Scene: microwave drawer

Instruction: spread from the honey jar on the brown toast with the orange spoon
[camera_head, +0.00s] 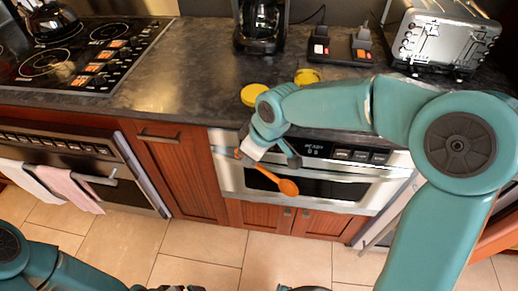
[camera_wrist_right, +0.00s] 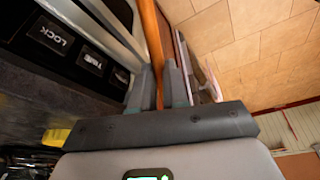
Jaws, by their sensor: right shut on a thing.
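My right gripper (camera_head: 245,158) is shut on the orange spoon (camera_head: 288,187), in front of the counter's drawer unit. The spoon's bowl points down and right, in front of the microwave drawer. In the right wrist view the spoon's handle (camera_wrist_right: 153,35) stands between the two fingers (camera_wrist_right: 160,85). A round yellow lid (camera_head: 254,94) lies on the counter behind my right forearm. A yellow-rimmed jar (camera_head: 307,77), perhaps the honey jar, stands just right of it, partly hidden by the arm. I see no brown toast. My left arm enters at bottom left; its gripper is not visible.
The microwave drawer (camera_head: 340,190) is shut below the counter (camera_head: 190,70). A toaster (camera_head: 440,35), a coffee maker (camera_head: 260,25) and a black stand with red-marked items (camera_head: 340,47) are at the back. A stove (camera_head: 75,55) is at left. Counter space left of the lid is clear.

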